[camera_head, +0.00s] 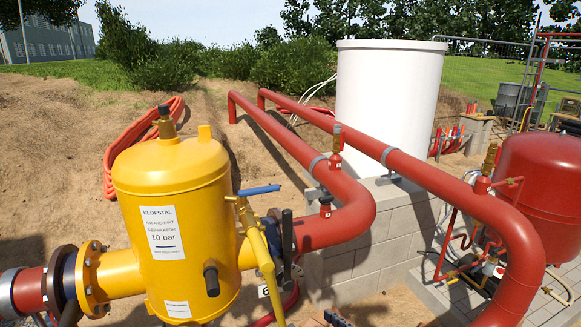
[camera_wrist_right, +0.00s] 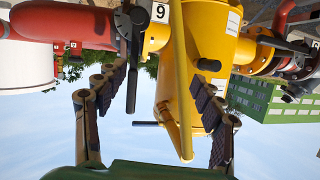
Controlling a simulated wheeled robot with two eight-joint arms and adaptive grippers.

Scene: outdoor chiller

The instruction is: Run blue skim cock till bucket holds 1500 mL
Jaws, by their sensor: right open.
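The blue lever (camera_head: 258,190) of the skim cock sticks out to the right from the yellow separator (camera_head: 170,225), roughly level. A yellow pipe (camera_head: 262,255) runs down from the cock; the wrist view shows a yellow pipe too (camera_wrist_right: 181,80). My right gripper (camera_wrist_right: 160,72) is open, with its two padded fingers spread and nothing held. The yellow pipe and separator appear between and beyond the fingers; I cannot tell the distance. The blue lever is not clear in the wrist view. No bucket shows in either view. My left gripper is not in view.
A black handle (camera_head: 287,232) stands right of the yellow pipe; a black lever (camera_wrist_right: 133,75) and a tag marked 9 (camera_wrist_right: 160,12) show in the wrist view. Red pipes (camera_head: 345,205) run behind. A white tank (camera_head: 388,100) and red vessel (camera_head: 545,190) stand right.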

